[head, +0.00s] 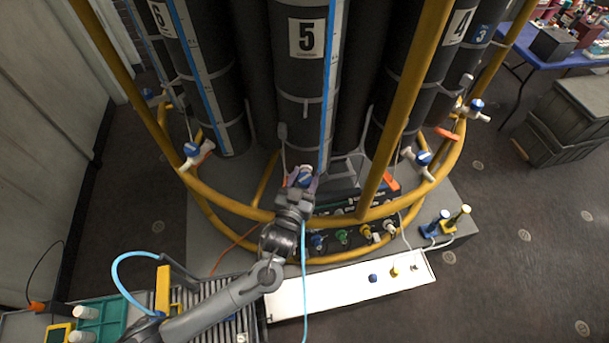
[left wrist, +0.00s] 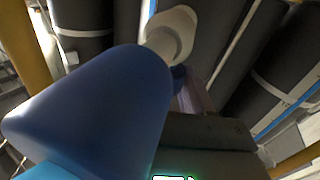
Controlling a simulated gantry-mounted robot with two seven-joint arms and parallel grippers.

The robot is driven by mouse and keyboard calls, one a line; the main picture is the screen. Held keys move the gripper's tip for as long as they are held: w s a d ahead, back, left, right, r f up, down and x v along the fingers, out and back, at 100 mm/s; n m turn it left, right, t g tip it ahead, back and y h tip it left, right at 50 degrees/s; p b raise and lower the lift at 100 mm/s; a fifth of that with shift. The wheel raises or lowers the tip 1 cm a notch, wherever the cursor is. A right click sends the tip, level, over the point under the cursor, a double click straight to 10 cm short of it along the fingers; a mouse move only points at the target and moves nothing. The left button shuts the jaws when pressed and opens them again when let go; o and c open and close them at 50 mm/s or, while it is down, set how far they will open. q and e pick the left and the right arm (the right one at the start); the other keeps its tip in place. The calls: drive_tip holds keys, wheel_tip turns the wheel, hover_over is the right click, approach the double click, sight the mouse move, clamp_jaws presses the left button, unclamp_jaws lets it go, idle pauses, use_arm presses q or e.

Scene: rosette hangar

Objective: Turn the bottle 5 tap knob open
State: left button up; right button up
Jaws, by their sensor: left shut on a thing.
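Bottle 5 (head: 306,75) is a tall dark cylinder with a white number 5 label, at the top middle of the head view. Its tap has a blue knob (head: 305,174), low in front of the bottle. My left gripper (head: 303,183) is at this knob and shut on it, and partly hides it. In the left wrist view the blue knob (left wrist: 100,115) is large and close, with a pale tap body (left wrist: 170,36) behind it. The knob's turn angle is hard to tell. My right gripper is not in view.
A yellow rail (head: 235,208) curves around the bottles, with yellow posts (head: 410,90) close to the right of bottle 5. Other blue-knobbed taps (head: 192,150) sit to both sides. A white panel (head: 345,287) with small knobs lies in front. Open floor (head: 520,240) is at the right.

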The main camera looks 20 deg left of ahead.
use_arm(q)
drive_tip(key=shift+n+g+y, duration=0.7)
drive_tip(key=shift+n+y, duration=1.1)
drive_tip(key=shift+y, duration=1)
drive_tip(key=o, duration=1)
drive_tip(key=shift+c, duration=0.2)
drive_tip(key=v, duration=1)
drive_tip(key=shift+s+d+b, duration=0.25)
drive_tip(key=shift+s+b, duration=0.05)
